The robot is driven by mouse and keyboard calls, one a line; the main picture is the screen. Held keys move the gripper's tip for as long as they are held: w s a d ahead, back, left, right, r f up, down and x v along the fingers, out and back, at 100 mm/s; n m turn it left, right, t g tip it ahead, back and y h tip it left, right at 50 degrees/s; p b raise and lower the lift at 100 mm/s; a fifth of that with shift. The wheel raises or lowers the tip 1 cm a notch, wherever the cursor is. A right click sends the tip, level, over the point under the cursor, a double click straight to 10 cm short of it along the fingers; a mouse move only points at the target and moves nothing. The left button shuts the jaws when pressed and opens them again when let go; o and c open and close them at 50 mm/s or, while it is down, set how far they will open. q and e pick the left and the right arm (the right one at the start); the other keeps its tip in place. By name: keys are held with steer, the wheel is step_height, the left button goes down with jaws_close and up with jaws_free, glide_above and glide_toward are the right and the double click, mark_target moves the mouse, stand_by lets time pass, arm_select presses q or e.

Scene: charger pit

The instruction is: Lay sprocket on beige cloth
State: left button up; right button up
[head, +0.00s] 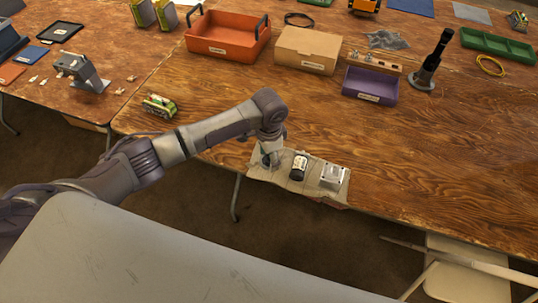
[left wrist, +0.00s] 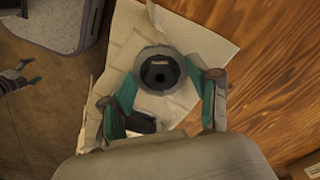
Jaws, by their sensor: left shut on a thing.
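The beige cloth (head: 313,190) lies at the front edge of the wooden table, and it fills the upper middle of the left wrist view (left wrist: 210,45). The sprocket (left wrist: 158,70) is a grey round part with a dark hole in its middle. My left gripper (left wrist: 160,82) is shut on it, one teal finger on each side, over the cloth. In the head view my left gripper (head: 268,157) is at the cloth's left end and hides the sprocket. Whether the sprocket touches the cloth I cannot tell. My right gripper (left wrist: 28,72) shows small at the left wrist view's edge, fingers apart.
A black labelled bottle (head: 299,166) and a silver block (head: 332,176) are on the cloth, right of my left gripper. A purple bin (head: 370,86), a cardboard box (head: 308,50) and an orange tray (head: 228,37) stand farther back. The table right of the cloth is clear.

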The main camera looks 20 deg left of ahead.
arm_select(q)
steer(key=shift+f, duration=0.45)
steer(key=shift+f, duration=0.15)
jaws_close()
steer(key=o, duration=1.3)
jaws_free()
steer(key=shift+o, duration=0.2)
step_height(320, 180, up, 13)
